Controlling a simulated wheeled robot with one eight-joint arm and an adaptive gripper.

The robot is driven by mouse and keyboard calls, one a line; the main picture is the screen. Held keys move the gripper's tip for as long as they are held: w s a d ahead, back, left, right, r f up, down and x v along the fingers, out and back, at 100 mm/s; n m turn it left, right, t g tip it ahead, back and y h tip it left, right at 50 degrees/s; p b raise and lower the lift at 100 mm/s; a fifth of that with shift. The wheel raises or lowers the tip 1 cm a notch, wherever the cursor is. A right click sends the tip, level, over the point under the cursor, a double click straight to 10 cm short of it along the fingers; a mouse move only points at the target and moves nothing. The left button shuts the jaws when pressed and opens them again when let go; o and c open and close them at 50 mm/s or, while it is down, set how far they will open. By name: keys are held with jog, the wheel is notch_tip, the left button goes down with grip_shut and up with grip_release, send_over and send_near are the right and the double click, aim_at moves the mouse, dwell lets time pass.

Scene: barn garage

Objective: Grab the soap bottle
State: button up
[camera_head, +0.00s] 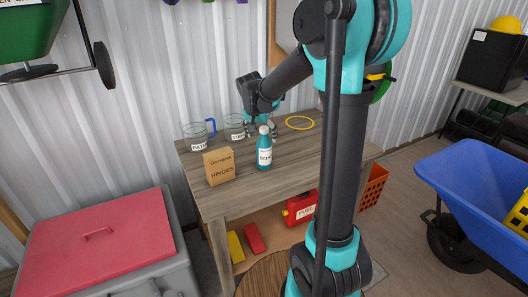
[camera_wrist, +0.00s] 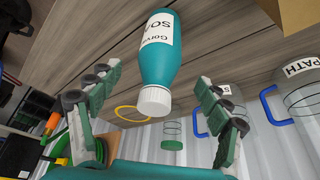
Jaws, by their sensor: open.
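The soap bottle (camera_head: 264,149) is teal with a white cap and a white label. In the wrist view my gripper (camera_wrist: 155,110) is open, with one finger on each side of the bottle's cap end. I see gaps between both fingers and the bottle.
A cardboard hinges box (camera_head: 219,166) stands left of the bottle. A yellow ring (camera_head: 300,123) lies at the back right. A red-lidded chest (camera_head: 95,240) and blue wheelbarrow (camera_head: 480,185) flank the table.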

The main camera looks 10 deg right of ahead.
aim_at(264, 144)
jog(key=shift+x, duration=3.15)
jog(key=shift+c, duration=0.5)
jog(key=c, duration=1.1)
jog(key=shift+o, duration=0.2)
jog(key=shift+r, duration=0.15)
